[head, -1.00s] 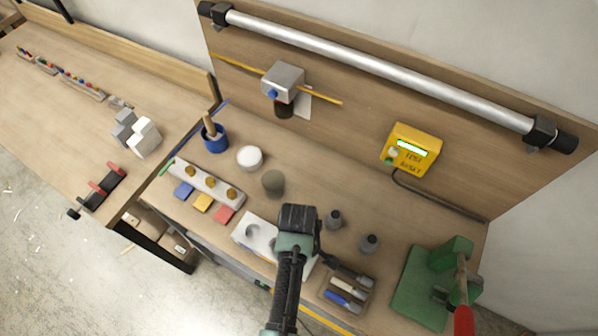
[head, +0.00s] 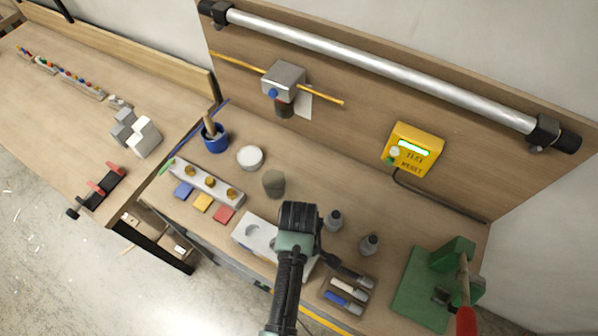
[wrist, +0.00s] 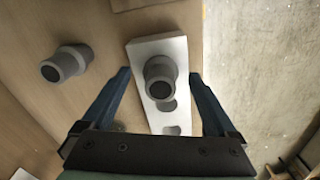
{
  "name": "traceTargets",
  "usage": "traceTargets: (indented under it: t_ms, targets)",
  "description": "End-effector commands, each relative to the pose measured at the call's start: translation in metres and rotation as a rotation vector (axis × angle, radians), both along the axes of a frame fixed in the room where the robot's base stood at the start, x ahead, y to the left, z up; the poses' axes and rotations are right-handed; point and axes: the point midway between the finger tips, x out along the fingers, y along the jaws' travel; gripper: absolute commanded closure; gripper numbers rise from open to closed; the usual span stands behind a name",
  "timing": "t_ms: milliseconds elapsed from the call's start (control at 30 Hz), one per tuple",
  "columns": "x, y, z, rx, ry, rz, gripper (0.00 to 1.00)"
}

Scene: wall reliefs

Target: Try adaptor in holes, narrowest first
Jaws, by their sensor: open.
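A grey stepped adaptor (wrist: 160,76) stands at the far end of the white block (wrist: 158,48) in the wrist view. I cannot tell how deep it sits in a hole. Two hole openings show nearer me, one partly covered by the adaptor. My gripper (wrist: 160,73) is open, its fingers on either side of the block, with gaps to the adaptor. In the head view my wrist covers the right part of the block (head: 243,237) and hides the adaptor. A second grey stepped piece (wrist: 65,63) stands on the bench left of the block in the wrist view.
In the head view, two grey stepped pieces (head: 334,221) (head: 369,244) stand right of my wrist. A tool tray (head: 366,299) and a green press (head: 420,285) lie beyond. A dark cylinder (head: 273,184) and a peg rack (head: 178,167) stand left.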

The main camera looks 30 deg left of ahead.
Motion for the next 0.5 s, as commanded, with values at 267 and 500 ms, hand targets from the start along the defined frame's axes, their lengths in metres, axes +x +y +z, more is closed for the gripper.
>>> traceTargets:
  t_ms: [267, 500]
  targets:
    - [0.001, 0.0, 0.052, 0.002, -0.007, 0.0, 0.07]
    - [0.0, 0.001, 0.096, 0.001, -0.006, 0.0, 0.07]
